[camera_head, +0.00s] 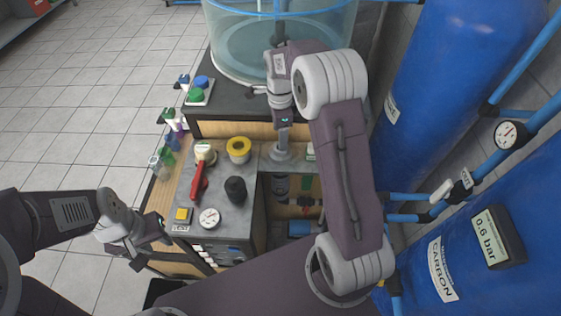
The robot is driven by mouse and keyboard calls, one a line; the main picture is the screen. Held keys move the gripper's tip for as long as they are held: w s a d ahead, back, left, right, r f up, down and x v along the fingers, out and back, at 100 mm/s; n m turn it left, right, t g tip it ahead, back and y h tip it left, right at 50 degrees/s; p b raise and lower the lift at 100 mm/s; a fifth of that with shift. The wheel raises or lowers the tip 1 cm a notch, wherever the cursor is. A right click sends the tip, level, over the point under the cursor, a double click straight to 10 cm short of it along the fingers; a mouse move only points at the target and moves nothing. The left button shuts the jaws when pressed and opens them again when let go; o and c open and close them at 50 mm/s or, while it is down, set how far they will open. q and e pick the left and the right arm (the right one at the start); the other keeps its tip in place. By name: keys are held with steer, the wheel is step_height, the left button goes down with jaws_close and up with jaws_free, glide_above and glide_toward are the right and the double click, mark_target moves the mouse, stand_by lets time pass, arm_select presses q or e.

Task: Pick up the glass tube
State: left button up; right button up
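Several small, tube-like vessels stand in a row along the left side of the cabinet. I cannot tell which is the glass tube. My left gripper (152,250) is below and left of them, apart from them, and looks open and empty. My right gripper (284,122) points down over the back of the bench, right of the yellow ring. Its fingers are too small and dark to tell whether they are open.
The grey cabinet top (222,215) holds a red-handled valve (200,179), a yellow ring (239,149), a black knob (235,189), a yellow button (182,215) and a gauge (209,218). A large clear tank (235,45) stands behind. Blue cylinders (440,90) and pipes crowd the right.

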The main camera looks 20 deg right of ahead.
step_height(320, 180, down, 6)
steer(key=shift+s+r+p, duration=0.15)
steer(key=shift+p, duration=0.25)
steer(key=c, duration=1.1)
